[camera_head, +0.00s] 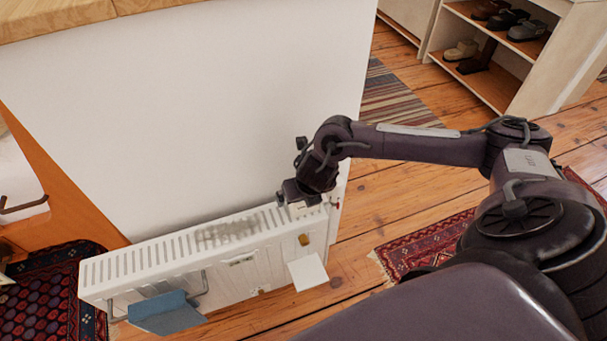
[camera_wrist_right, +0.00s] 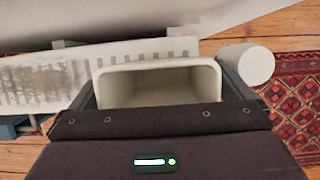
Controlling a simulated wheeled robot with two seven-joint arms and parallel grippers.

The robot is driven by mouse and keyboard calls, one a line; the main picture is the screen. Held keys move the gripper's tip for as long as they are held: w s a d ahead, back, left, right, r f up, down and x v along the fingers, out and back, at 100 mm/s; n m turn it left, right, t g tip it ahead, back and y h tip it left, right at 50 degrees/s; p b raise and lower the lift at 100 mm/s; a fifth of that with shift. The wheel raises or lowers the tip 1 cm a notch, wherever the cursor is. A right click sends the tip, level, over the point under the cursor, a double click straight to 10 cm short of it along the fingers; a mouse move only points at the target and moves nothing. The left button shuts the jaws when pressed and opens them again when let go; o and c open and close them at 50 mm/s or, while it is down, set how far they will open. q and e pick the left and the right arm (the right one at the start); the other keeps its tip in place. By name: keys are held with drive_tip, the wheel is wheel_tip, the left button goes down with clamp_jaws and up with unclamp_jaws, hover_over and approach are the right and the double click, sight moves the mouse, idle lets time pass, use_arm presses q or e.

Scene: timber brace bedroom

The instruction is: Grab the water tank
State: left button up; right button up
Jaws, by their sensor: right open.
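In the right wrist view a white open-topped container (camera_wrist_right: 158,66), which looks like the water tank, sits between the two fingers of my right gripper (camera_wrist_right: 158,95). Its inside looks empty and its lower part is hidden by the gripper. The fingers are apart, one on either side of it; I cannot tell whether they touch it. In the head view my right gripper (camera_head: 294,194) is at the top right end of a white radiator (camera_head: 190,250). My left gripper is out of view.
A pale square plate (camera_head: 307,272) sticks out from the radiator's front, and a blue-grey piece (camera_head: 165,313) hangs at its left. A white cylinder (camera_wrist_right: 252,65) is beside the right finger. A white wall panel (camera_head: 200,110) stands behind. A patterned rug (camera_head: 425,245) lies right.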

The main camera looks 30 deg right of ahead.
drive_tip(key=c, duration=1.1)
drive_tip(key=shift+c, duration=0.5)
drive_tip(key=shift+r, duration=0.2)
